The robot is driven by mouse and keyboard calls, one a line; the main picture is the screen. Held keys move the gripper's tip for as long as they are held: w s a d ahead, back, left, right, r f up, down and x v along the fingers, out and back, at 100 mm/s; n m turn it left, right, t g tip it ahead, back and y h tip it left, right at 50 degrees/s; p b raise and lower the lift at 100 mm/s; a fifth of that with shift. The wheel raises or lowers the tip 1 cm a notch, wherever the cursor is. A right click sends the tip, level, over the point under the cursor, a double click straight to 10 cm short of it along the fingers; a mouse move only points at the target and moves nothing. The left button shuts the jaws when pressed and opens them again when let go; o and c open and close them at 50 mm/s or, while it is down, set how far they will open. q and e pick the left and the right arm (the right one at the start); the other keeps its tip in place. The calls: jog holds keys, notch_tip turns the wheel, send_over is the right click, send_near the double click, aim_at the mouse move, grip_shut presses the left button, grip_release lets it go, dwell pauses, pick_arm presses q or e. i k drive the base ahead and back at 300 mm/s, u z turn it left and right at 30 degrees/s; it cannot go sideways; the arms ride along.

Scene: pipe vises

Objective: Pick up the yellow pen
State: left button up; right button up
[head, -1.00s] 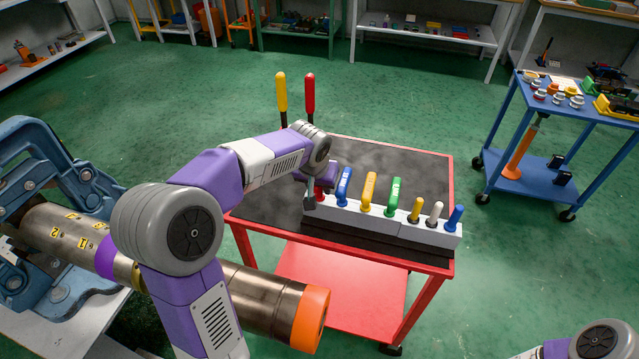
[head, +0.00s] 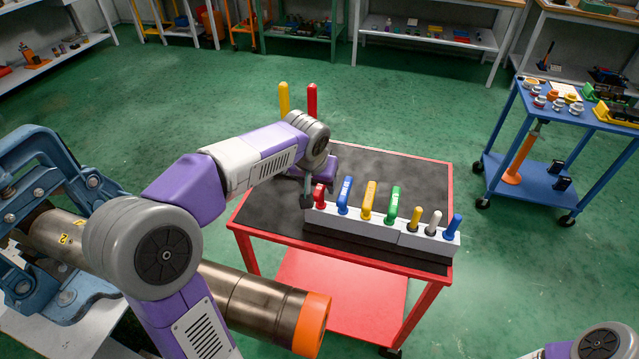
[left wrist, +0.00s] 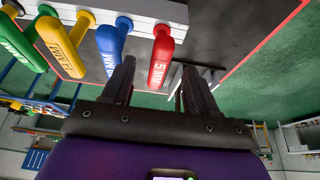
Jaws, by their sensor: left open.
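The yellow pen (head: 415,218) stands upright in the right part of the white rack (head: 347,229), left of a white pen (head: 434,219) and a blue pen (head: 452,225). I cannot make the pen out in the left wrist view. My left gripper (head: 307,197) is at the rack's left end, beside the red handle (head: 320,196) and well left of the yellow pen. In the left wrist view, my left gripper (left wrist: 160,68) is open and empty, with the red handle (left wrist: 161,58) showing between and beyond its fingers. My right gripper is out of view.
Blue (head: 344,194), larger yellow (head: 368,200) and green (head: 392,204) handles stand between the red handle and the pen. The rack sits on a red cart (head: 262,236) with a dark top. Behind my arm, yellow (head: 284,98) and red (head: 312,100) handles rise. A pipe (head: 250,300) lies in front.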

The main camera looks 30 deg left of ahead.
aim_at(413, 226)
jog(key=k, duration=1.5)
